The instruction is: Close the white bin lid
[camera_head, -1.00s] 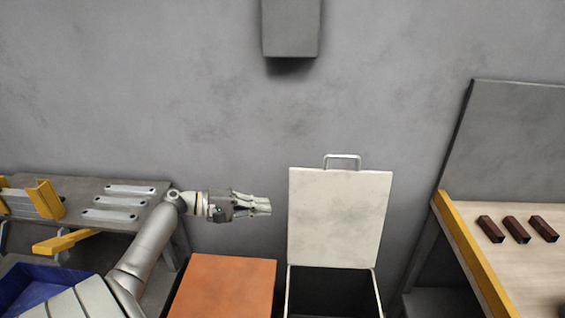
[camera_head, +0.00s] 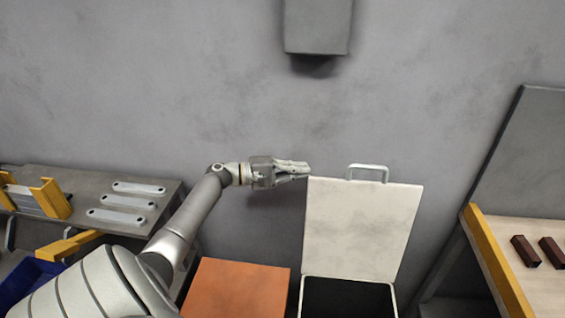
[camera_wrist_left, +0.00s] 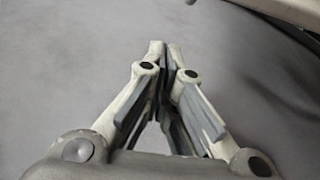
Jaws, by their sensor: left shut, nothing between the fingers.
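The white bin lid (camera_head: 360,228) stands open and upright against the grey wall, with a metal handle (camera_head: 368,168) on its top edge. Below it is the dark opening of the bin (camera_head: 348,299). My left gripper (camera_head: 306,170) is shut and empty, its fingertips by the lid's upper left corner; I cannot tell whether they touch it. In the left wrist view the closed fingers (camera_wrist_left: 170,50) show against grey, with a pale edge, likely the lid (camera_wrist_left: 285,10), at the top right. My right gripper is not in view.
An orange-topped bin (camera_head: 238,290) stands left of the white bin. A grey bench with metal brackets (camera_head: 125,203) is at the left, a blue bin (camera_head: 25,280) below it. A wooden table (camera_head: 545,285) with dark red blocks is at the right. A grey box (camera_head: 317,25) hangs on the wall above.

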